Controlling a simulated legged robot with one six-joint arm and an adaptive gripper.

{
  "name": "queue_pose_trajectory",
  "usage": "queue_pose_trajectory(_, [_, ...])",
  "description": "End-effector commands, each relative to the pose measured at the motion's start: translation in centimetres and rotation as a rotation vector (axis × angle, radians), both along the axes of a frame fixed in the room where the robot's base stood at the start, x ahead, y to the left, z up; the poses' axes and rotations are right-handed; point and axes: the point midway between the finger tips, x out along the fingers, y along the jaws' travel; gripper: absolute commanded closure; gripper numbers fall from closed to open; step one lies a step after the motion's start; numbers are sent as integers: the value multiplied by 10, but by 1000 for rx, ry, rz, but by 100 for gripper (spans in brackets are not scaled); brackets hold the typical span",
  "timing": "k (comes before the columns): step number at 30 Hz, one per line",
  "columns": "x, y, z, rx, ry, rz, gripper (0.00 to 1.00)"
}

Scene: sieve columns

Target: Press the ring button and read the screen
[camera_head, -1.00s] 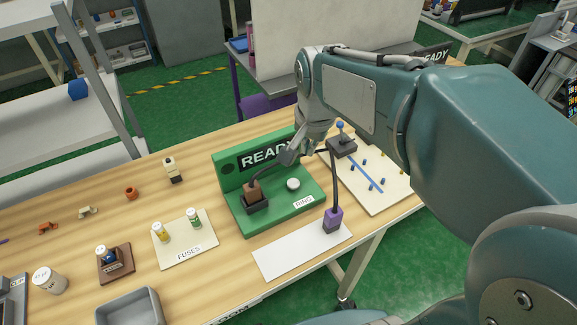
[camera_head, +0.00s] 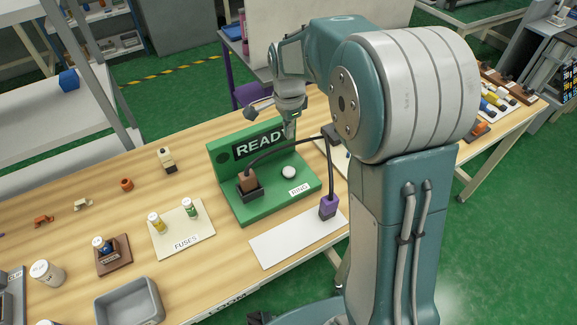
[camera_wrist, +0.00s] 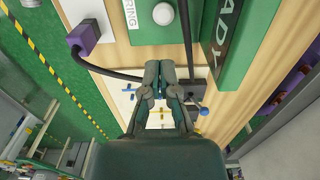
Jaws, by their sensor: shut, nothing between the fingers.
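The white round ring button (camera_head: 288,172) sits on the green panel (camera_head: 262,206) beside a "RING" label. It also shows at the top of the wrist view (camera_wrist: 163,14). The dark screen (camera_head: 250,150) on the panel's upright back reads "READY", its right end close behind my gripper in the head view. My gripper (camera_head: 289,132) is shut and empty, above the panel's back right part and behind the button in the head view. In the wrist view my gripper's fingertips (camera_wrist: 160,66) are together, pointing toward the button but apart from it.
A black cable (camera_head: 287,146) arches from the brown plug (camera_head: 248,184) past my gripper. The fuses plate (camera_head: 181,226) and a grey tray (camera_head: 128,308) lie to the left.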

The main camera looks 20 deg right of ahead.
Motion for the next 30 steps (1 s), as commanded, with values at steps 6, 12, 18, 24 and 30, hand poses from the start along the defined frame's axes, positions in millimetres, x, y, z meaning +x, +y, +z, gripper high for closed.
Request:
queue_pose_trajectory(6, [0, 0, 0, 0, 0, 1, 100])
queue_pose_trajectory(12, [0, 0, -12, 0, 3, 1, 100])
queue_pose_trajectory(18, [-1, 0, -48, 0, 6, 2, 100])
queue_pose_trajectory(24, [-1, 0, -85, 0, 5, 2, 100])
queue_pose_trajectory(30, [-1, 0, -119, 0, 3, 2, 100])
